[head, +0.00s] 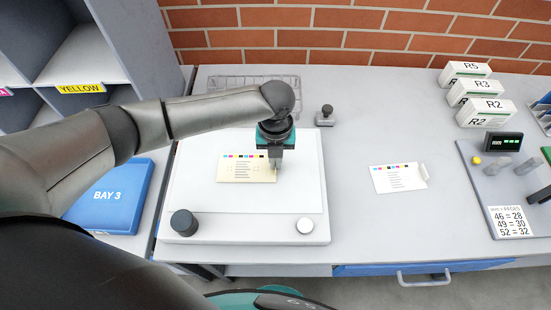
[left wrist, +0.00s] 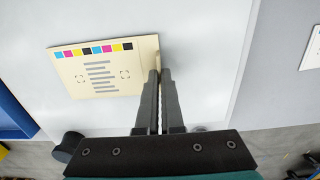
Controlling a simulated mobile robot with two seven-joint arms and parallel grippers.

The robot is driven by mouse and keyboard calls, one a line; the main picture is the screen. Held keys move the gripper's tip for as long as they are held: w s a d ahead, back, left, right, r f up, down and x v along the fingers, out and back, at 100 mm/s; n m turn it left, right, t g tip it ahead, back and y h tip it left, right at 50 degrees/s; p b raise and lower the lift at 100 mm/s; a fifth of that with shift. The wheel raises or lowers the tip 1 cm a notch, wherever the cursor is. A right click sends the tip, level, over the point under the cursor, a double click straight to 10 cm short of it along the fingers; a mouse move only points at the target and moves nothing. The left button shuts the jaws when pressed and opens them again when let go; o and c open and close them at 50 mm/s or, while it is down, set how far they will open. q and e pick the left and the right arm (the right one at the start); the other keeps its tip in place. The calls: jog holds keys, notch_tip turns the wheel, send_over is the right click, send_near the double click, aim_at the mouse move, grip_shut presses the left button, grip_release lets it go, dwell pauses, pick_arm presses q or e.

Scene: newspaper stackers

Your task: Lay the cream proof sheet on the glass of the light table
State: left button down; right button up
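The cream proof sheet (head: 240,172) has a row of colour patches and grey text lines. It is over the pale top of the light table (head: 200,205), lying flat on it or just above it; I cannot tell which. My left gripper (head: 275,165) points down at the sheet's right edge. In the left wrist view the two fingers (left wrist: 160,74) are close together on the raised right edge of the cream sheet (left wrist: 105,80), with a pale strip between them. My right gripper is not in view.
A white proof sheet (head: 398,178) lies on the bench to the right. A blue BAY 3 case (head: 115,190) is left.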

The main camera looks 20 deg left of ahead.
pick_arm(q)
jog(key=shift+f, duration=0.15)
jog(key=c, duration=1)
grip_release()
